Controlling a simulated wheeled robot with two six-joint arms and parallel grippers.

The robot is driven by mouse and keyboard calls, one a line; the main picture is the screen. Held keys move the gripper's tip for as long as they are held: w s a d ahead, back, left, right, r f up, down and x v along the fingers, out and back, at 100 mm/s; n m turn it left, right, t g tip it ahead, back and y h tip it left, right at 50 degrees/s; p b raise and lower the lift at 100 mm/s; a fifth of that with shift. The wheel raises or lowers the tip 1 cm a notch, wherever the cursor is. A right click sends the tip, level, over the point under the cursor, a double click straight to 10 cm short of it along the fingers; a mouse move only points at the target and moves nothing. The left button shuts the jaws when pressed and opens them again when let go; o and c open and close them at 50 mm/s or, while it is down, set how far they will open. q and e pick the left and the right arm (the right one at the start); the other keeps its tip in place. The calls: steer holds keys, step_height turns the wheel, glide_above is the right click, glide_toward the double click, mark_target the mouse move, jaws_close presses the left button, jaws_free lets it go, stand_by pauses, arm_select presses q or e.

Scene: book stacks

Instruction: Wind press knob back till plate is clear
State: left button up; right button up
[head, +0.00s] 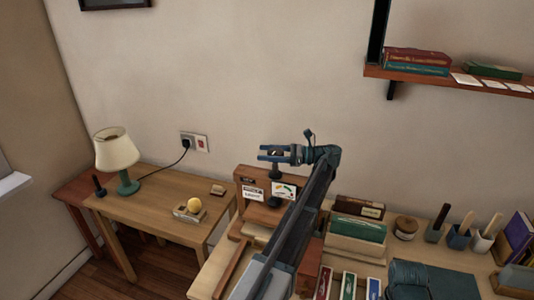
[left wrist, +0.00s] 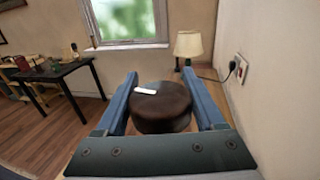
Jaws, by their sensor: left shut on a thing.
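My left gripper (head: 268,153) is at the top of the wooden press (head: 243,176), its arm crossing the head view from below. In the left wrist view the knob (left wrist: 162,110) is a round dark brown disc with a white mark on its top. It sits between the two blue fingers, and the gripper is shut on it. In the head view the knob is mostly hidden by the gripper. My arm covers part of the press, and I cannot make out the plate or its gap. My right gripper is not in view.
A gauge card (head: 285,190) with coloured bands is on the press front. Books in a wooden holder (head: 358,228), a jar (head: 406,227) and brush pots stand to the right. A side table (head: 160,215) with a lamp (head: 117,152) is at left. The wall is close behind.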

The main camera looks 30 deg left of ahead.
arm_select(q)
steer(key=shift+s+f, duration=0.15)
steer(key=o, duration=1.4)
steer(key=shift+c, duration=0.2)
steer(key=shift+w, duration=0.2)
